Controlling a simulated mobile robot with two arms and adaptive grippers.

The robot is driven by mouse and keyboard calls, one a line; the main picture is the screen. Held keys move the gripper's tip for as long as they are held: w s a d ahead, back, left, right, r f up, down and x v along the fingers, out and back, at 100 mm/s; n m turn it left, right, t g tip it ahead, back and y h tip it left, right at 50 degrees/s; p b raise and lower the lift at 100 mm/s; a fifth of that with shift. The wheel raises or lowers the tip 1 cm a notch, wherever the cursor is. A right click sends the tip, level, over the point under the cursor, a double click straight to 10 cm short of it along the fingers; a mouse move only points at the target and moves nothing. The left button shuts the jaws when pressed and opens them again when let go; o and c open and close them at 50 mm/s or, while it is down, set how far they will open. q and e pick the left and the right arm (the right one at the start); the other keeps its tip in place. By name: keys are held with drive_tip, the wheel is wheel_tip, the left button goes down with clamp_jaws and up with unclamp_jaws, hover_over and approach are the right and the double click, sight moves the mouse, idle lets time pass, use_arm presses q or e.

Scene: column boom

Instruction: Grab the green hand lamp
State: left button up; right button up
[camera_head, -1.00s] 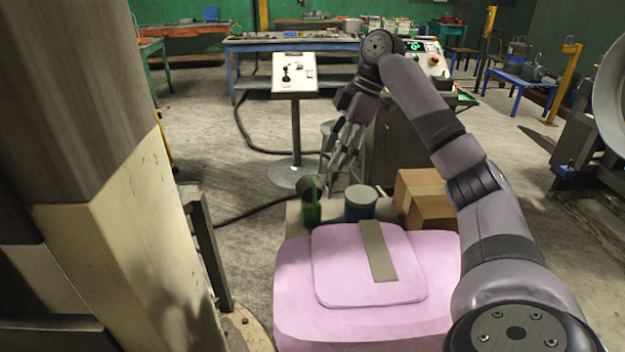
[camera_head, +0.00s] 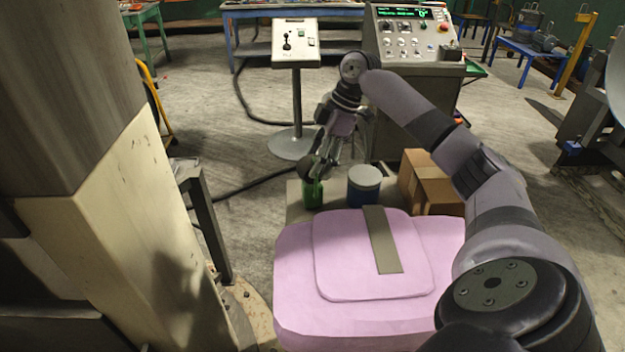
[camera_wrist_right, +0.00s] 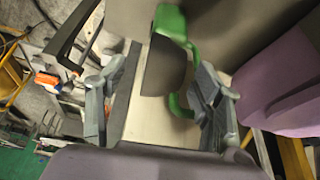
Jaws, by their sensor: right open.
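The green hand lamp (camera_head: 313,194) stands at the left end of a small beige surface (camera_head: 295,211). Its dark round part shows just above the green, partly hidden by my fingers. My right gripper (camera_head: 321,168) is open, with its fingers pointing down at the lamp's top. In the right wrist view the lamp's green handle (camera_wrist_right: 178,26) and dark body lie between the two spread fingers of my right gripper (camera_wrist_right: 165,85). The green bar runs close to the right finger; I cannot tell whether they touch. My left gripper is not in view.
A blue tin with a pale lid (camera_head: 364,186) stands right of the lamp, and a cardboard box (camera_head: 432,190) is farther right. A control pedestal (camera_head: 294,100) and a control cabinet (camera_head: 412,75) stand behind. Floor is open to the left.

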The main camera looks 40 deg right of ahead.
sight(307, 180)
drive_tip(key=shift+w+a+f, duration=0.1)
drive_tip(key=shift+a+f, duration=0.1)
drive_tip(key=shift+f, duration=0.3)
drive_tip(key=p+x, duration=0.1)
drive_tip(key=x, duration=0.1)
drive_tip(key=p+x, duration=0.1)
drive_tip(key=x, duration=0.1)
drive_tip(key=shift+a+f, duration=0.1)
drive_tip(key=shift+a, duration=0.25)
drive_tip(key=shift+a+f, duration=0.1)
drive_tip(key=shift+f, duration=0.25)
clamp_jaws()
drive_tip(key=shift+r, duration=0.1)
